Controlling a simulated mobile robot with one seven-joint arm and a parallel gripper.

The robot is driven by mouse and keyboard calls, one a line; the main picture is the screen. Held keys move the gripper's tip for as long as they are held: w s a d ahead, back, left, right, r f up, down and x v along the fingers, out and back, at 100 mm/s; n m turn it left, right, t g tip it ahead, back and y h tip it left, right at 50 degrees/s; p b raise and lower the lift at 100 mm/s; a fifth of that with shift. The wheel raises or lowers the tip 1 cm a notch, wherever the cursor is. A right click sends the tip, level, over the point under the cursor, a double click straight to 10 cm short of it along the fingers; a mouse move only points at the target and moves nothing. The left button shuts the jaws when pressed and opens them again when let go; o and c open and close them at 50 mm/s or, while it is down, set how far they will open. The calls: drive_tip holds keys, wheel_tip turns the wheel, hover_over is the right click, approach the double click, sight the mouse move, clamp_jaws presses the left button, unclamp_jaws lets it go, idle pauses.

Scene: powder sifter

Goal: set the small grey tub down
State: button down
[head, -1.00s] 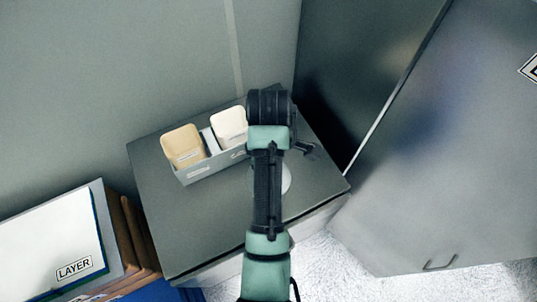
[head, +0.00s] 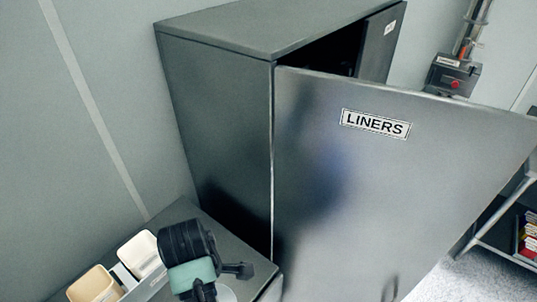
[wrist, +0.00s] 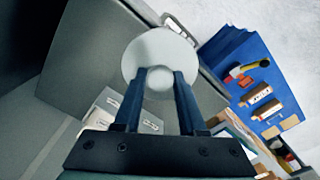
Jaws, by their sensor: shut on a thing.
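The small grey tub (wrist: 158,48) shows in the wrist view as a pale round shape at the fingertips. My gripper (wrist: 160,76) is shut on it, one finger on each side. The tub is over the low grey cabinet top (head: 235,250). I cannot tell whether its base touches that top.
A grey holder (head: 147,290) with a white scoop-like bin (head: 141,250) and a tan one (head: 92,284) stands left of my wrist. A tall cabinet's LINERS door (head: 340,190) stands ajar behind. A blue board or bin (wrist: 250,75) with tools is at right in the wrist view.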

drive_tip(key=d+f+m, duration=0.1)
drive_tip(key=d+f+m+b, duration=0.1)
drive_tip(key=f+m, duration=0.1)
drive_tip(key=f+m+b, duration=0.1)
drive_tip(key=m, duration=0.1)
drive_tip(key=shift+w+d+f, duration=0.15)
drive_tip(key=shift+d, duration=0.25)
drive_tip(key=s+d+f+m+b, duration=0.2)
drive_tip(key=d+f+m+b, duration=0.3)
drive_tip(key=m, duration=0.7)
drive_tip(key=d+f, duration=0.2)
drive_tip(key=d, duration=0.1)
drive_tip(key=shift+d+f+m, duration=0.25)
drive_tip(key=shift+m, duration=0.05)
